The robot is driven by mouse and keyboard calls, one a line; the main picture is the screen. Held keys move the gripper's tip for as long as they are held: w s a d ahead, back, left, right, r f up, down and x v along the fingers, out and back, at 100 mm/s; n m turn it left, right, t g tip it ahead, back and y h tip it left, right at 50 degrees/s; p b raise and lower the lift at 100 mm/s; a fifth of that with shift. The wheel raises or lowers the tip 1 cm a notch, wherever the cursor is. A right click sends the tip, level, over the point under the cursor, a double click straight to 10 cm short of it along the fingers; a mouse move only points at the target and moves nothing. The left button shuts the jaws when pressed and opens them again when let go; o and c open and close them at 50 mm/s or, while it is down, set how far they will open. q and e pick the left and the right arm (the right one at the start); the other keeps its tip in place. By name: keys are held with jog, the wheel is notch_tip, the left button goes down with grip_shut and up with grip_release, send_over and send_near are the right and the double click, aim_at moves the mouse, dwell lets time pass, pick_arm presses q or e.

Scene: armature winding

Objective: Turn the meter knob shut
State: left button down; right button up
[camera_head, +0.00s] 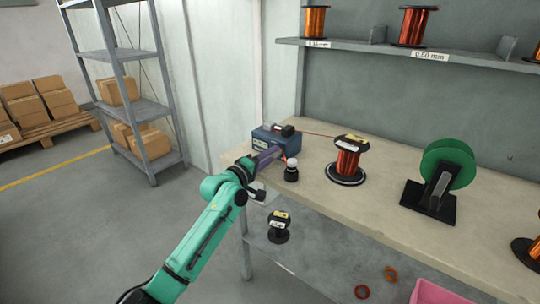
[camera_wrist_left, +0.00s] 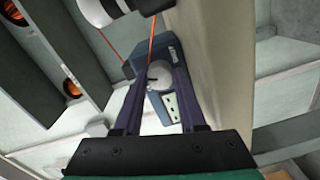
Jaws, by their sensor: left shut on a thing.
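The meter (camera_head: 266,136) is a small dark blue box at the left end of the workbench in the head view. In the left wrist view the meter (camera_wrist_left: 168,50) lies ahead of the fingers, with a light panel on its face. Its round grey knob (camera_wrist_left: 157,72) sits between the fingertips. My left gripper (camera_head: 268,158) reaches the meter's front in the head view, where its fingers hide the knob. In the left wrist view the left gripper (camera_wrist_left: 160,78) is shut on the knob. My right gripper is not in view.
A black jar with a white cap (camera_head: 291,170) stands close beside the gripper. A copper wire spool (camera_head: 348,158) and a green reel on a black stand (camera_head: 445,175) are farther right on the workbench (camera_head: 385,165). A red wire runs behind.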

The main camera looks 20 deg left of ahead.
pick_arm(q)
jog(key=m, duration=0.2)
jog(key=shift+f+m, duration=0.1)
jog(key=shift+m, duration=0.3)
jog(key=m, duration=0.3)
jog(key=shift+p, duration=0.35)
jog(key=shift+m, duration=1.1)
jog(key=m, duration=0.2)
jog(key=shift+m+p, duration=0.35)
jog(key=shift+m, duration=0.05)
jog(key=m, duration=0.4)
jog(key=shift+y, duration=0.3)
jog(key=m, duration=0.4)
jog(key=shift+f+p, duration=0.1)
jog(key=shift+p, duration=0.2)
jog(key=shift+m, duration=1.9)
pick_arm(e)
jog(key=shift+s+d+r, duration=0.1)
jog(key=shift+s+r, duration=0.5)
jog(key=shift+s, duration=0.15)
